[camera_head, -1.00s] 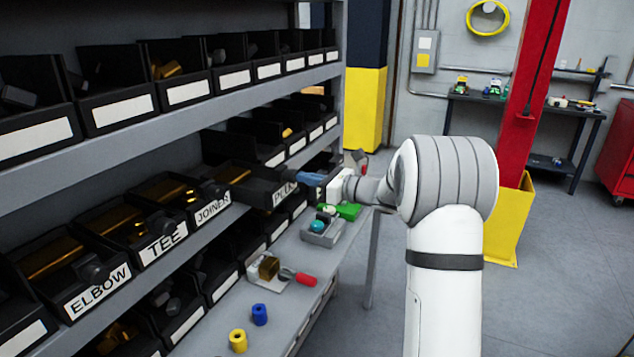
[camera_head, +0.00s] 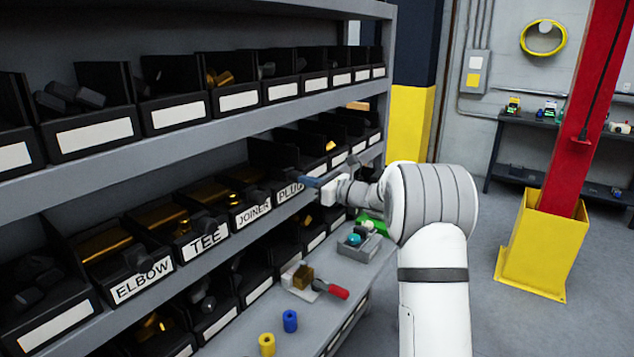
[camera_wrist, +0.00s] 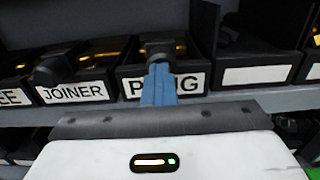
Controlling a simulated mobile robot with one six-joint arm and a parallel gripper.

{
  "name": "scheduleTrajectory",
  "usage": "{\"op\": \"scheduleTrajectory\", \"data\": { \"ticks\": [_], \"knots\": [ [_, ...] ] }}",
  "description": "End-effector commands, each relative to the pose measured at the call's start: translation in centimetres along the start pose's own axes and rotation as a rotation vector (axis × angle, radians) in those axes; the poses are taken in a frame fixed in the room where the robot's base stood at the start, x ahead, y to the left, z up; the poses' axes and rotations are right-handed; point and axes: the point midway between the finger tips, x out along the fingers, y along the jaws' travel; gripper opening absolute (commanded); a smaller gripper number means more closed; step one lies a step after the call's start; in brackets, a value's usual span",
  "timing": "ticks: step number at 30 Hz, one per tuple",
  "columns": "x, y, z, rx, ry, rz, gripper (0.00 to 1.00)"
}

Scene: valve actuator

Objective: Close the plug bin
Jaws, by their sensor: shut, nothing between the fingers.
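The plug bin (camera_head: 290,191) is a black bin with a white PLUG label, on the middle shelf. Its front looks in line with the neighbouring bins' fronts. My gripper (camera_head: 309,182) has its blue fingers shut and empty, right at the bin's front. In the wrist view the fingers (camera_wrist: 158,82) stand before the PLUG label (camera_wrist: 188,85) and hide its middle letters. A dark knob or fitting on the plug bin shows just above the fingertips. I cannot tell whether the fingers touch the bin.
The joiner bin (camera_head: 254,212), tee bin (camera_head: 207,240) and elbow bin (camera_head: 143,282) stand left of it in the row. Below, a grey ledge holds a grey tray (camera_head: 361,247), a red-handled tool (camera_head: 331,289) and blue and yellow pieces. A red post (camera_head: 590,120) rises at the right.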

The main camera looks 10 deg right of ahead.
Motion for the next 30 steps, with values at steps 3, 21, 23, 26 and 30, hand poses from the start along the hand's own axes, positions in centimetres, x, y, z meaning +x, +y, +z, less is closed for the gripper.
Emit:
{"op": "scheduleTrajectory", "data": {
  "ticks": [3,21,23,26,30],
  "knots": [
    [-0.8,-0.2,0.8,-0.008,-0.012,-0.004,0.00],
    [-12.2,-0.2,0.1,-0.002,-0.005,0.005,0.00],
    [-12.8,-0.2,0.2,-0.002,-0.005,0.006,0.00],
    [-13.2,0.2,0.2,-0.011,0.003,0.013,0.00],
    [-12.8,4.0,-0.1,-0.114,0.096,0.087,0.00]
  ]
}}
